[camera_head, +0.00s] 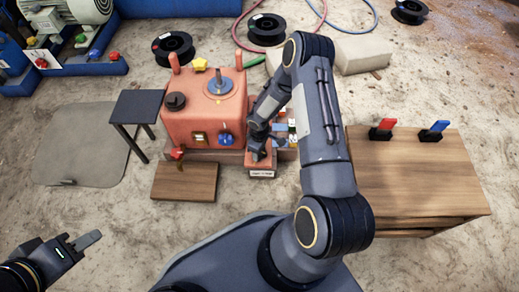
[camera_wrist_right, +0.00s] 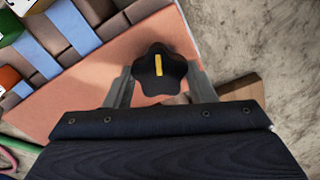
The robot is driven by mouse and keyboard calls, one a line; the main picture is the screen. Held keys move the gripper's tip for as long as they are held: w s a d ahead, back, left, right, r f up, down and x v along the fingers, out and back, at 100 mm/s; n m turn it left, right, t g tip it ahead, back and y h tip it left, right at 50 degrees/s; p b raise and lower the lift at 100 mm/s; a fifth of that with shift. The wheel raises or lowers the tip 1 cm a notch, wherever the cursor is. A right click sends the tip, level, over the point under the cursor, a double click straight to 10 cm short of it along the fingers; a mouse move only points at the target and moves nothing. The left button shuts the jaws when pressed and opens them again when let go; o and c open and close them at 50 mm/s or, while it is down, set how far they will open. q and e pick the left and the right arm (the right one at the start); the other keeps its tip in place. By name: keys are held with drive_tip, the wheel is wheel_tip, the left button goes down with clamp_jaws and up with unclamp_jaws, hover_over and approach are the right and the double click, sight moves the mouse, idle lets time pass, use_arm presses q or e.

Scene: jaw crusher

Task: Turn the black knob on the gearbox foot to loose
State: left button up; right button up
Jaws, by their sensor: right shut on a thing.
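The black lobed knob (camera_wrist_right: 172,72) has a yellow mark that runs nearly up and down in the right wrist view. It sits over the salmon-coloured foot (camera_wrist_right: 105,88) of the gearbox (camera_head: 203,105). My right gripper (camera_wrist_right: 161,88) is shut on the knob, with one finger at each side. In the head view my right gripper (camera_head: 257,154) reaches down to the foot at the gearbox's right and hides the knob. A small label (camera_head: 262,174) shows on the foot's front. My left gripper (camera_head: 88,241) is away at the lower left, empty; its finger gap is unclear.
A wooden table (camera_head: 420,180) at right bears a red-handled clip (camera_head: 382,130) and a blue-handled one (camera_head: 434,131). A small dark stand (camera_head: 137,107) and a wooden board (camera_head: 185,182) are near the gearbox. Several black spools and hoses lie behind.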

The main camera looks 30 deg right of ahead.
drive_tip(key=shift+n, duration=0.3)
drive_tip(key=o, duration=1)
wheel_tip(320, 180, up, 8)
drive_tip(key=p, duration=0.3)
drive_tip(key=shift+p, duration=0.3)
